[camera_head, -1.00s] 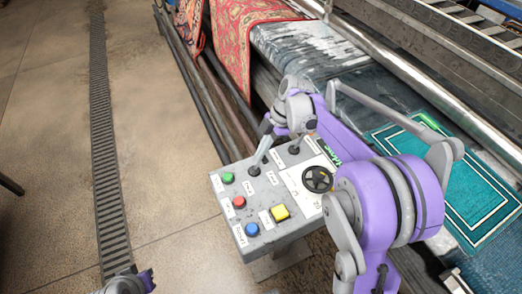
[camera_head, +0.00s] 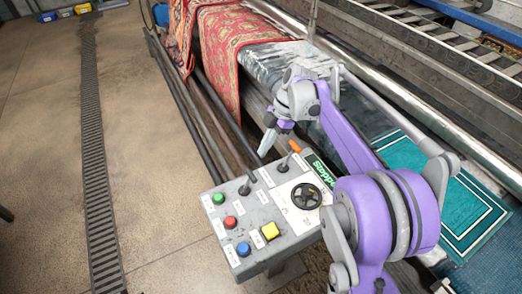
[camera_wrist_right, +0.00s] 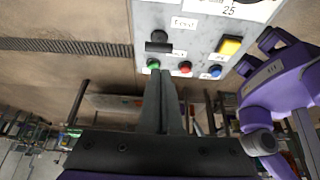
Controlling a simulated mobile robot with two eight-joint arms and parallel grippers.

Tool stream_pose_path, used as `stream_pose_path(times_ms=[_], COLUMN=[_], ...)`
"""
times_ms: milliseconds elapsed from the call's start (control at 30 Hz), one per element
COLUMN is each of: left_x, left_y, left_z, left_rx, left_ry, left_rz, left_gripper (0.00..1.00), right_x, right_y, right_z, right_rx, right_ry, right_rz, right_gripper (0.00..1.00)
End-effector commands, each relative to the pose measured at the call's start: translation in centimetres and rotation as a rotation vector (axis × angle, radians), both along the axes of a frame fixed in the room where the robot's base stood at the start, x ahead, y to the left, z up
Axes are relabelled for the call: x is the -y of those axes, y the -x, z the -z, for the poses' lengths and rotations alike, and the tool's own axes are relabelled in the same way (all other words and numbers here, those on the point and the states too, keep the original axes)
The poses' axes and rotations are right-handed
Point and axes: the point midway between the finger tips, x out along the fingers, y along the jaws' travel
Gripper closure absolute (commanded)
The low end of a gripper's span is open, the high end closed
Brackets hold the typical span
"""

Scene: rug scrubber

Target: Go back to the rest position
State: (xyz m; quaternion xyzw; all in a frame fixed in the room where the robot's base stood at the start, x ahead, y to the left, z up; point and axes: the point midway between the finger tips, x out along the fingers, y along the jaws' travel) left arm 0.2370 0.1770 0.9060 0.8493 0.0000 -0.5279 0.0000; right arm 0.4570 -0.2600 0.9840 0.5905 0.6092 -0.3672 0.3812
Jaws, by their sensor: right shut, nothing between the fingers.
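My right gripper (camera_head: 266,142) is shut and empty, above the far edge of the grey control panel (camera_head: 236,224), apart from it. Its two grey fingers (camera_wrist_right: 162,102) lie together in the right wrist view. The panel carries a green button (camera_head: 219,199), a red button (camera_head: 230,222), a blue button (camera_head: 243,249), a yellow button (camera_head: 270,231), a black dial (camera_head: 306,196) and levers. A green display (camera_head: 322,172) reads "stopped". My purple right arm covers the panel's right side. My left gripper is not in the head view; a purple arm part shows in the right wrist view.
The rug machine (camera_head: 455,135) fills the right, with a red patterned rug (camera_head: 235,50) over its rails and a teal rug (camera_head: 440,190) on its bed. A drain grate (camera_head: 92,150) runs along the open floor at left. Yellow and blue bins stand far left.

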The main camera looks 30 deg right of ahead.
Motion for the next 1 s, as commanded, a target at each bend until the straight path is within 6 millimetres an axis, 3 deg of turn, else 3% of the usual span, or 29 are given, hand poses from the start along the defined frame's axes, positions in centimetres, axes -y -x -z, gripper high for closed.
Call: stream_pose_path(times_ms=[367,533,767,1000], left_x=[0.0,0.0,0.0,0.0], left_y=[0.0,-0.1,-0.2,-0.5], left_z=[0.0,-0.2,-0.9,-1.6], left_rx=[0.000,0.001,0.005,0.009], left_ry=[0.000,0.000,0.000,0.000], left_rz=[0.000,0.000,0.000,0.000], left_gripper=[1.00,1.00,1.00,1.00], right_x=[-0.1,-1.5,-5.2,-7.5], right_y=[0.0,1.6,8.0,15.3], right_z=[0.0,-0.4,-0.4,1.8], right_rx=[-0.001,-0.032,-0.082,-0.046], right_ry=[0.001,0.046,0.174,0.176], right_rz=[0.003,0.118,0.582,1.116], right_gripper=[1.00,1.00,1.00,1.00])
